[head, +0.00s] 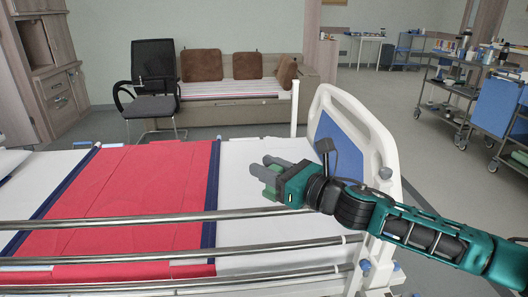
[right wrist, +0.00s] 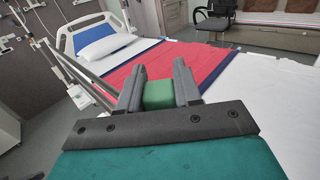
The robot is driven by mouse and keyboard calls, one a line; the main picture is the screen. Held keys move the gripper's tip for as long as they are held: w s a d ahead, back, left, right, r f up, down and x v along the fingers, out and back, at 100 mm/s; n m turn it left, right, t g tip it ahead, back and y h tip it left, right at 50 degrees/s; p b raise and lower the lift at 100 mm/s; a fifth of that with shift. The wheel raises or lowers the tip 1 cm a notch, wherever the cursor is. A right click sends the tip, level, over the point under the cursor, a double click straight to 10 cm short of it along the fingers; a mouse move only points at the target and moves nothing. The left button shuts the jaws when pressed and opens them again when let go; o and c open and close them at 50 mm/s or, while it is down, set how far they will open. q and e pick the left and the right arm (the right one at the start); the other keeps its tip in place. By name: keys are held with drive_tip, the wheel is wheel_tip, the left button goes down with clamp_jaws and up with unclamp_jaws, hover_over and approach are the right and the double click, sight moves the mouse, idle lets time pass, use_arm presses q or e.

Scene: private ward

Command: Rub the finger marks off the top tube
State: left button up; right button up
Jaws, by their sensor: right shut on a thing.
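The top tube (head: 120,219) is the upper shiny metal bar of the bed's near side rail, running across the head view. Finger marks on it are too small to make out. My right gripper (head: 267,172) is shut on a small green block (right wrist: 158,94), which sits between the two grey fingers in the right wrist view. It points left, over the white end of the bed, and appears apart from the tube. Rail bars also show at the left of the right wrist view (right wrist: 88,76). My left gripper is not in view.
A white end board with a blue panel (head: 340,140) stands beside my right arm. Lower rail bars (head: 110,262) run under the top tube. A red sheet (head: 130,180) covers the bed's middle. A chair, sofa and loaded trolleys stand farther back.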

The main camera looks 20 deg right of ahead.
drive_tip(key=shift+r+p, duration=0.65)
drive_tip(key=shift+r, duration=0.5)
drive_tip(key=shift+f, duration=0.15)
